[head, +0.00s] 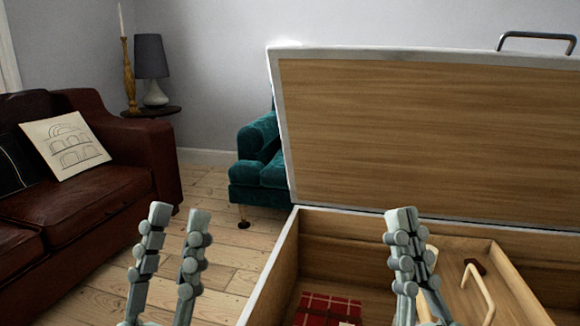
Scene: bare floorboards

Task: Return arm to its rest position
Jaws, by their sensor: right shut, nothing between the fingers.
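My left gripper (178,215) is upright at the lower middle-left, in front of the floorboards. Its two fingers stand apart with nothing between them. My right gripper (405,218) is upright in front of the open wooden chest (272,268). Its fingers are together and hold nothing. It hides part of the chest's inside. My arms are mostly below the picture's lower edge.
A red plaid cloth (325,309) lies in the chest, left of a wooden compartment with a pale curved handle (482,290). A brown leather sofa (80,205) stands at left, a teal armchair (259,165) behind. Floorboards (225,245) between are clear.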

